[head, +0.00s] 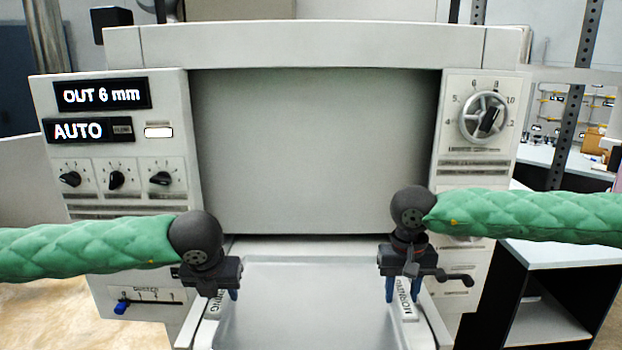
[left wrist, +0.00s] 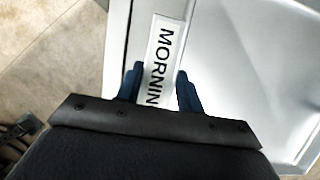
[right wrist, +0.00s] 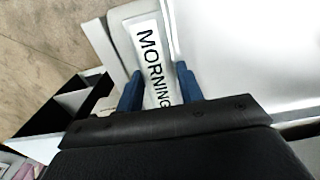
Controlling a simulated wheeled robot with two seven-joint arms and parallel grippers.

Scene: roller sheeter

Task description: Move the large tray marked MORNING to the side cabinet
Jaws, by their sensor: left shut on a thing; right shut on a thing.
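The large tray (head: 305,300) is a shallow silver-grey tray at the bottom middle of the head view, in front of the sheeter. Each side rim carries a white MORNING label, seen in the left wrist view (left wrist: 163,58) and in the right wrist view (right wrist: 152,62). My left gripper (head: 222,294) is shut on the left rim at its label. My right gripper (head: 402,290) is shut on the right rim at its label. The blue fingers straddle the rim on both sides. The tray's near edge is cut off in the head view. The side cabinet (head: 560,254) stands at the right, with a pale top and dark open shelves.
The sheeter (head: 315,45) stands directly behind the tray, with displays reading OUT 6 mm and AUTO and a dial (head: 484,118) on its right panel. A workbench (head: 565,160) with small items is at the far right. The visible part of the cabinet top is clear.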

